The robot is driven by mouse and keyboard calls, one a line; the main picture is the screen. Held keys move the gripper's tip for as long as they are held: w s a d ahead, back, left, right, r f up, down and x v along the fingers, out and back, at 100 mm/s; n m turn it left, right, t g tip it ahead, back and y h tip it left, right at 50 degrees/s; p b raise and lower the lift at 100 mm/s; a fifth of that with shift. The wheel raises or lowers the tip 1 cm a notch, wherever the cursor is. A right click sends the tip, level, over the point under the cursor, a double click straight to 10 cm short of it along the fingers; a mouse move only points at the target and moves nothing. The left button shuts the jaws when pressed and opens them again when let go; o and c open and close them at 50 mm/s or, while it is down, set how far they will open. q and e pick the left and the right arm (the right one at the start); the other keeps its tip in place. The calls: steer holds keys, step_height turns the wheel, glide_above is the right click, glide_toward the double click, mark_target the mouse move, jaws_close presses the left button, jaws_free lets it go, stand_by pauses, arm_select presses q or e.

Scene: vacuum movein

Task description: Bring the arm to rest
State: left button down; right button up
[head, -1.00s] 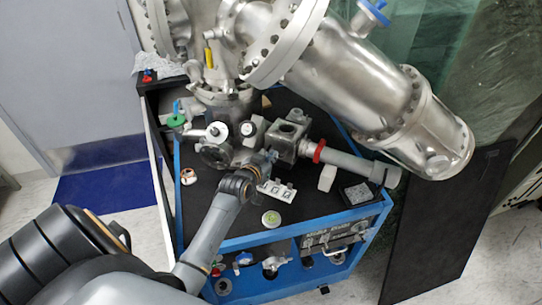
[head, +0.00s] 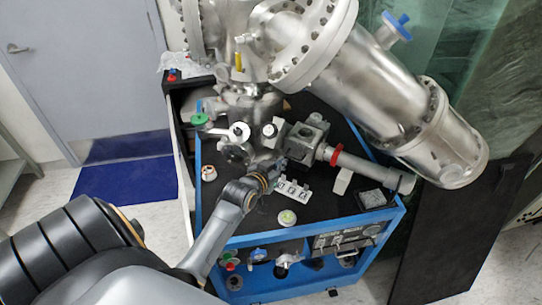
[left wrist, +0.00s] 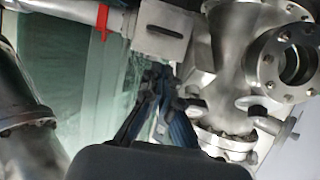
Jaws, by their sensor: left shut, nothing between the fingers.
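My left arm comes in from the lower left of the head view. Its gripper (head: 274,172) is small there and partly hidden by the wrist, close to the metal vacuum assembly (head: 246,105) and above the black top of the blue cart. In the left wrist view the dark fingers (left wrist: 158,92) are shut with nothing held between them. They point towards a grey metal block (left wrist: 163,30) and a flanged steel chamber (left wrist: 240,60). I cannot tell from these views whether the fingers touch any part. My right gripper is not in view.
A large steel cylinder (head: 370,85) overhangs the cart (head: 270,240) at the upper right. A grey tube with a red ring (head: 336,155) runs right of the gripper. A white labelled block (head: 292,190) and a green-topped round piece (head: 287,217) lie on the cart top.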

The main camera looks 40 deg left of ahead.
arm_select(q)
steer(key=s+d+f+m+g+h, duration=0.1)
steer(key=s+d+f+g, duration=0.15)
steer(key=s+d, duration=0.45)
steer(key=s+d+f+m+g+h, duration=0.1)
steer(key=s+d+g, duration=0.3)
steer(key=s, duration=0.8)
steer(key=s+d+f+m+g, duration=0.2)
steer(key=s+d+g, duration=0.25)
steer(key=s, duration=0.45)
step_height(320, 180, down, 27)
steer(key=s+b, duration=0.1)
steer(key=b, duration=0.2)
steer(key=s+a+f+g+b, duration=0.1)
steer(key=s+a+f, duration=0.1)
steer(key=s+f, duration=1.5)
steer(key=shift+a+f+g+b, duration=0.25)
steer(key=shift+f+g+b, duration=0.05)
steer(key=shift+f, duration=0.35)
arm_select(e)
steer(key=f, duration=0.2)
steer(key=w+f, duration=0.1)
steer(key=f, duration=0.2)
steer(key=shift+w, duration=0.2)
arm_select(q)
steer(key=shift+s, duration=0.1)
